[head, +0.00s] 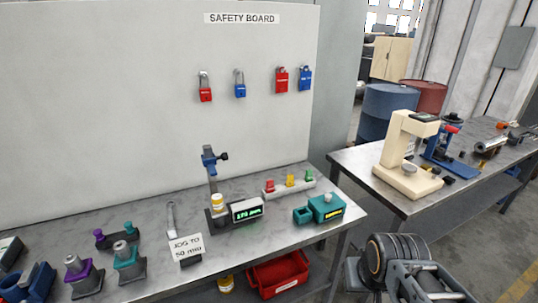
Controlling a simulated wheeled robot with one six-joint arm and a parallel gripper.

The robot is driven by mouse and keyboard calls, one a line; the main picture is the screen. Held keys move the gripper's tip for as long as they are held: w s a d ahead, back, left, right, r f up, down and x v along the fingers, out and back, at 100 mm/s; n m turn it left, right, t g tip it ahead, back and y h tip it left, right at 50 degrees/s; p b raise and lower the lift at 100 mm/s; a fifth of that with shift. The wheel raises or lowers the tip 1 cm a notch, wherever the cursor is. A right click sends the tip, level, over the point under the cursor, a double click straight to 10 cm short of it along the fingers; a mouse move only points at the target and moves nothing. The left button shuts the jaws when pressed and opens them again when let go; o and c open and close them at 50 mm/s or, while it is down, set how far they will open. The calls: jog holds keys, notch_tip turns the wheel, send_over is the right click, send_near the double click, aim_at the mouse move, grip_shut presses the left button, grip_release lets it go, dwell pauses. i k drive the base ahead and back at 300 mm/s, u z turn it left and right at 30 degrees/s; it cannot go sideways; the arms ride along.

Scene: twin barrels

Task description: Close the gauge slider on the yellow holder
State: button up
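On the long bench, a grey post stand carries a blue slider (210,158) with a dark knob at its right, near the top of the post. Below it, apart from it, a small yellow holder (217,201) with a pale top stands upright on the dark gauge base (217,221). A box with a lit green readout (247,210) sits beside it; its digits are too small to read surely. Dark and grey parts of mine show at the bottom right, well away from the gauge. I cannot make out fingertips or anything held there.
A card (187,246) stands in front left of the gauge. Purple holder (82,276) and teal holder (128,260) stand left; a teal box (325,208) sits right. A rack with red, yellow and green pieces (289,184) lies behind. A cream machine (407,155) is on the right bench.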

aim_at(210, 163)
jog(key=z, duration=0.6)
jog(key=i, duration=1.25)
jog(key=u, duration=2.55)
